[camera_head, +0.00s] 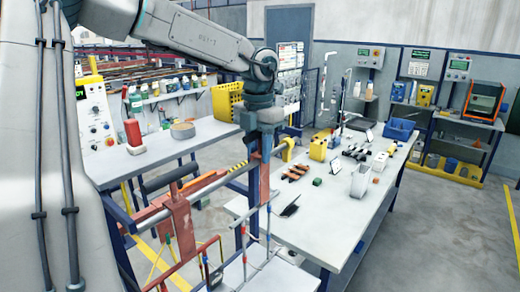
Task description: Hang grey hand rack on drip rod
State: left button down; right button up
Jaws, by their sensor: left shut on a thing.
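My left gripper (263,140) points straight down from the arm at the top and is shut on the upper part of the grey hand rack. The rack's thin grey bars (269,222) hang below the gripper, in front of the white table. A reddish-brown piece (264,178) shows right under the jaws; I cannot tell whether it belongs to the rack. The silver drip rod (148,219) slopes up to the right, and its far end comes near the gripper. I cannot tell whether the held rack touches the rod. My right gripper is not in view.
A reddish-brown rack (182,218) hangs on the rod left of the gripper. Grey floor (435,225) is clear at right.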

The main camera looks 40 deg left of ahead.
pick_arm(q)
jog(key=shift+r, duration=0.1)
jog(key=c, duration=1.2)
grip_release()
jog(key=shift+c, duration=0.2)
jog(key=shift+o, duration=1.4)
jog(key=shift+d, duration=0.15)
jog(key=shift+r+b, duration=0.35)
jog(key=shift+r, duration=0.1)
notch_tip(320, 180, up, 3)
jog(key=shift+r+b, duration=0.1)
jog(key=shift+b, duration=0.65)
notch_tip(320, 180, up, 5)
jog(key=p, duration=0.3)
jog(key=shift+s+d+r+p, duration=0.1)
jog(key=shift+d+r+p, duration=0.05)
jog(key=shift+p, duration=0.2)
jog(key=shift+a+r+p, duration=0.25)
jog(key=shift+r+p, duration=0.45)
jog(key=shift+p, duration=0.15)
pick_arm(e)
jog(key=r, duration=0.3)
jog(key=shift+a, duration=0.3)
